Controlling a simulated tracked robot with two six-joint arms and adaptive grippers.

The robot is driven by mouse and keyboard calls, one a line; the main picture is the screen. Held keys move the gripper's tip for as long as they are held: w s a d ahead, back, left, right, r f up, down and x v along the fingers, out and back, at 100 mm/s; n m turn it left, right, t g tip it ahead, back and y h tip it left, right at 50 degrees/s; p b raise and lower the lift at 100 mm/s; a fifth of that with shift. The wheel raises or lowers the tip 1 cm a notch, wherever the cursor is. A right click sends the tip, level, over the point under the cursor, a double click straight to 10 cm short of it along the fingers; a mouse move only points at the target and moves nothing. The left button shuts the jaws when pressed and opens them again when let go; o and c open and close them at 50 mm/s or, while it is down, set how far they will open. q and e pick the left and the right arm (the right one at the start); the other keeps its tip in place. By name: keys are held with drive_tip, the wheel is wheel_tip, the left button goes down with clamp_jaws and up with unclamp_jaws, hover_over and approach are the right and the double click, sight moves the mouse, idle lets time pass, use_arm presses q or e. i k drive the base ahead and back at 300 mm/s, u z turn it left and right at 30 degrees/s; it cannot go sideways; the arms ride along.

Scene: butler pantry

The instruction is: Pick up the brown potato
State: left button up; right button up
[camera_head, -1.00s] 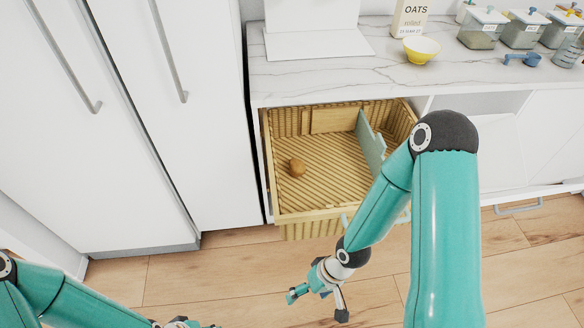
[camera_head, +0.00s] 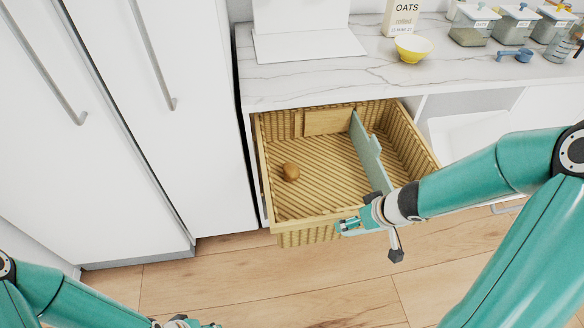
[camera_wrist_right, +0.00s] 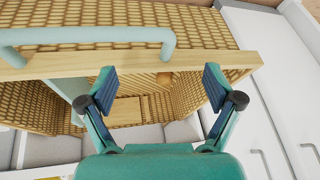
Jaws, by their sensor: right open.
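The brown potato (camera_head: 291,172) lies on the slatted floor of the open wicker drawer (camera_head: 286,208), in its left part. I cannot make it out in the right wrist view. My right gripper (camera_head: 368,238) is at the drawer's front edge, to the right of and nearer than the potato. In the right wrist view my right gripper (camera_wrist_right: 160,78) is open, with nothing between its fingers, facing the drawer's front rim and handle (camera_wrist_right: 90,37). My left gripper (camera_head: 186,322) barely shows at the bottom edge, and its fingers are mostly cut off.
A grey-green divider (camera_head: 369,152) splits the drawer, with the potato on its left side. The marble counter (camera_head: 330,80) overhangs the drawer's back. A yellow bowl (camera_head: 413,47), an oats box (camera_head: 402,16) and jars stand on it. White tall doors (camera_head: 165,130) flank the left. The wooden floor in front is clear.

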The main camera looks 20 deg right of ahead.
sight(291, 173)
drive_tip(key=i, duration=0.9)
drive_tip(key=u, duration=0.05)
